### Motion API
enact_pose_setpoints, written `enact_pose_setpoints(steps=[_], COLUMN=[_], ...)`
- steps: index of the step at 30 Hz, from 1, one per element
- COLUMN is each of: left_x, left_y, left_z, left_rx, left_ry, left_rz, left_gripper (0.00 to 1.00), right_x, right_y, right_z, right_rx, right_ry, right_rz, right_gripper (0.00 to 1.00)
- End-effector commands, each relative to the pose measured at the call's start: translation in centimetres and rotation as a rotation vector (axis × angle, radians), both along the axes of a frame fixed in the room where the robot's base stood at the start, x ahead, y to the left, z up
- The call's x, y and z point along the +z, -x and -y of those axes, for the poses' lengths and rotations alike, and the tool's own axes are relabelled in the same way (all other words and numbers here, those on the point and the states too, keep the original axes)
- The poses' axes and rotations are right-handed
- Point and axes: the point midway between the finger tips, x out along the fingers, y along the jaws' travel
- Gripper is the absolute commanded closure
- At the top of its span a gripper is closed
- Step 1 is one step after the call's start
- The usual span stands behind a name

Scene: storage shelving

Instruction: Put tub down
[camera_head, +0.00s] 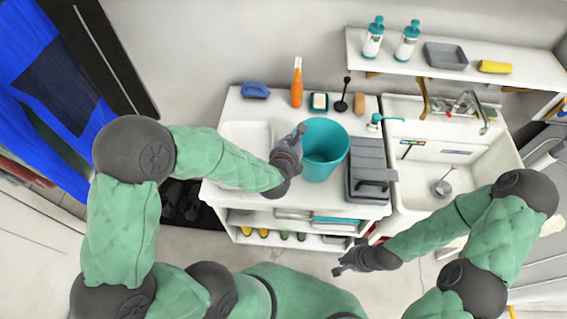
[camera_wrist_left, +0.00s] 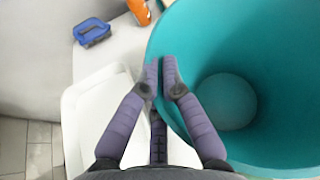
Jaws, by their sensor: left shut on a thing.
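The tub is a teal round bucket (camera_head: 322,169), upright and empty, at the counter's middle in the head view. It fills the right of the left wrist view (camera_wrist_left: 235,45). My left gripper (camera_head: 302,131) is shut on its left rim, and in the left wrist view the fingertips (camera_wrist_left: 160,76) pinch the wall, one on each side. I cannot tell whether its base touches the white counter (camera_head: 226,187). My right gripper (camera_head: 347,258) is empty, its fingers apart, in front of the counter's lower right.
A grey lidded case (camera_head: 368,160) stands right of the tub, close by. A sink (camera_head: 415,190) lies right. The shallow basin (camera_head: 243,138) at left is clear.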

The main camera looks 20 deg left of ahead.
Motion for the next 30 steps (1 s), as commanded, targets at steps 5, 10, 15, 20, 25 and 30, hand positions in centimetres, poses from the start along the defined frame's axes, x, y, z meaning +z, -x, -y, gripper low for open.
enact_pose_setpoints(steps=[5, 10, 15, 20, 25, 30], left_x=[2.0, 4.6, 6.7, 7.7, 8.1, 7.8], left_y=[-1.5, -1.8, -0.5, 2.2, 4.5, 5.1], left_z=[1.8, 3.8, 6.8, 9.7, 11.6, 11.5], left_rx=[0.095, 0.207, 0.333, 0.434, 0.494, 0.517], left_ry=[0.002, 0.002, 0.002, 0.002, 0.004, 0.004], left_rz=[0.008, 0.008, 0.006, 0.005, 0.004, 0.002], left_gripper=[1.00, 1.00, 1.00, 1.00, 1.00, 1.00], right_x=[-1.4, -1.7, -2.2, -2.5, -2.7, -2.9], right_y=[0.0, 0.0, 0.0, 0.0, 0.0, 0.0], right_z=[0.0, 0.0, 0.0, 0.0, 0.0, 0.0], right_rx=[0.000, 0.000, 0.000, 0.000, 0.000, 0.000], right_ry=[0.000, 0.000, 0.000, 0.000, 0.000, 0.000], right_rz=[0.001, 0.001, 0.001, 0.001, 0.001, 0.001], right_gripper=[1.00, 1.00, 1.00, 1.00, 1.00, 1.00])
